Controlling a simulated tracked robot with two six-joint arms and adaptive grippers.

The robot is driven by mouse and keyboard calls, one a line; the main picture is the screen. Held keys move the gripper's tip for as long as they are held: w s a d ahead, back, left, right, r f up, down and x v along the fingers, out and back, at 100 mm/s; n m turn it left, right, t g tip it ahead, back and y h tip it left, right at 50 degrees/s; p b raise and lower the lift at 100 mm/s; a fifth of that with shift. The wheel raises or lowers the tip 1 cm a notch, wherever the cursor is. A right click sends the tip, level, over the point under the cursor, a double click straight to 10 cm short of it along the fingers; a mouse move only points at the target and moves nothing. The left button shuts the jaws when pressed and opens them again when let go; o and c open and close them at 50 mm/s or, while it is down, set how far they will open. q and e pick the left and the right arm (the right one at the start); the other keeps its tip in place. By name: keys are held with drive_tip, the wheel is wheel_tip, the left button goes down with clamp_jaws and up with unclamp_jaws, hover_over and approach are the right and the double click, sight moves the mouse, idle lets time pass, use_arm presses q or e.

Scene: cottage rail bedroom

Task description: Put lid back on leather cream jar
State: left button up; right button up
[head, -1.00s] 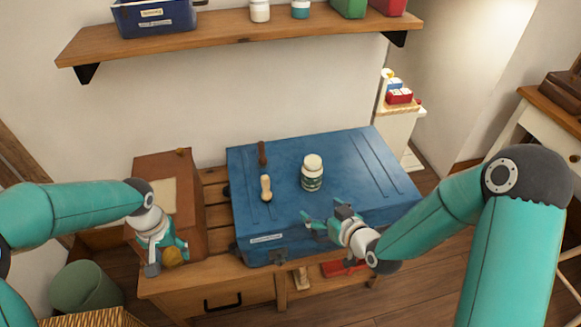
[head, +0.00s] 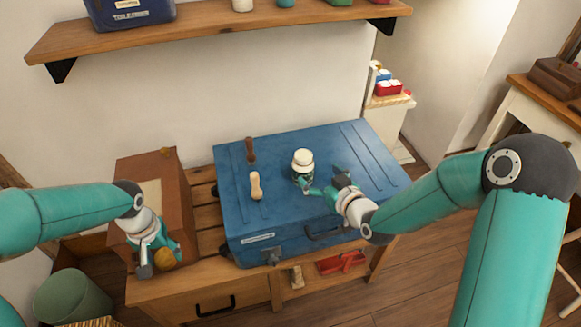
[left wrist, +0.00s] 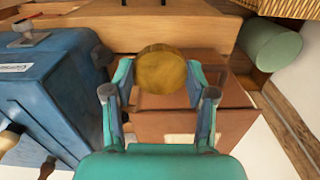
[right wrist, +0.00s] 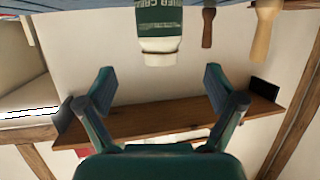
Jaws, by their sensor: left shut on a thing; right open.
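The leather cream jar (head: 303,160) stands upright on the blue case (head: 285,215). It has a white upper part and a dark green label, and it also shows at the top of the right wrist view (right wrist: 160,32). My right gripper (head: 322,182) is open and empty, low over the case just right of the jar, its fingers close to it. My left gripper (head: 158,252) is shut on a round golden-brown disc (left wrist: 162,70), which looks like the lid, beside the brown box. Whether the jar's top is open cannot be told.
A pale-handled tool (head: 256,186) and a dark-handled one (head: 250,150) stand on the case left of the jar. The brown box (head: 182,200) stands left of the case on the wooden bench (head: 200,283). A wall shelf (head: 220,33) hangs behind.

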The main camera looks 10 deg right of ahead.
sight(308, 165)
use_arm(q)
drive_tip(key=shift+r, duration=0.35)
use_arm(e)
drive_tip(key=shift+x, duration=1.9)
use_arm(q)
drive_tip(key=shift+p, duration=0.3)
use_arm(e)
drive_tip(key=shift+w+a, duration=0.1)
use_arm(q)
drive_tip(key=shift+r+p, duration=0.55)
drive_tip(key=shift+r, duration=0.05)
use_arm(e)
drive_tip(key=x, duration=0.5)
drive_tip(key=shift+r, duration=0.1)
drive_tip(key=c, duration=1.7)
drive_tip(key=shift+o, duration=0.2)
drive_tip(key=shift+r, duration=0.1)
